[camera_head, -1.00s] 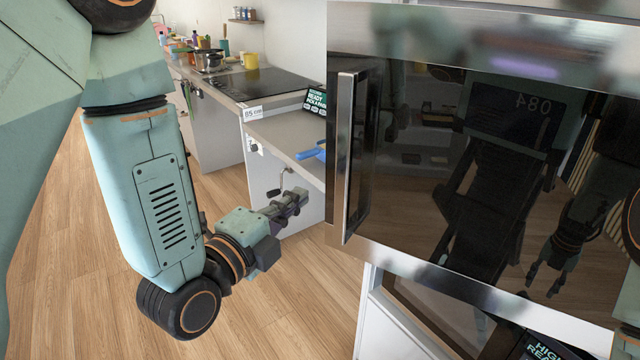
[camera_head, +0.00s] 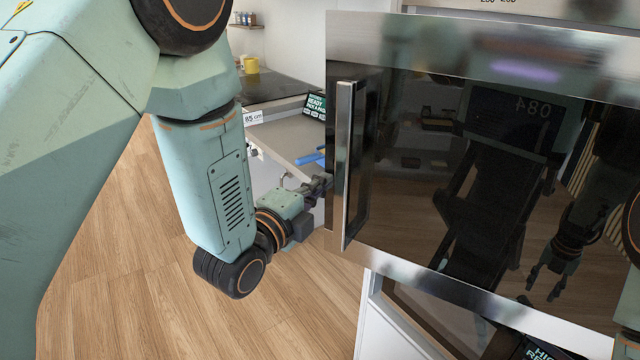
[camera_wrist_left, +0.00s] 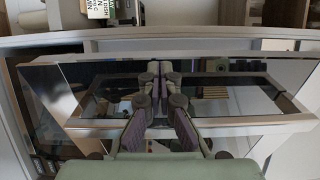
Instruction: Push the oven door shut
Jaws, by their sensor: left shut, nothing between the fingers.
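The oven door (camera_head: 450,180) is a large dark glass panel in a steel frame, filling the right of the head view. Its upright steel handle (camera_head: 345,165) is at its left side. How far the door stands open cannot be told. My left gripper (camera_head: 322,186) is shut and empty, at the door's left edge, left of the handle; whether it touches is unclear. My right gripper shows only as a reflection in the glass.
A counter (camera_head: 285,135) with a dark hob (camera_head: 270,87), a yellow mug (camera_head: 251,65) and a blue object (camera_head: 311,157) lies behind my left arm. A white cabinet (camera_head: 385,325) is below the door. The wooden floor (camera_head: 130,300) at left is clear.

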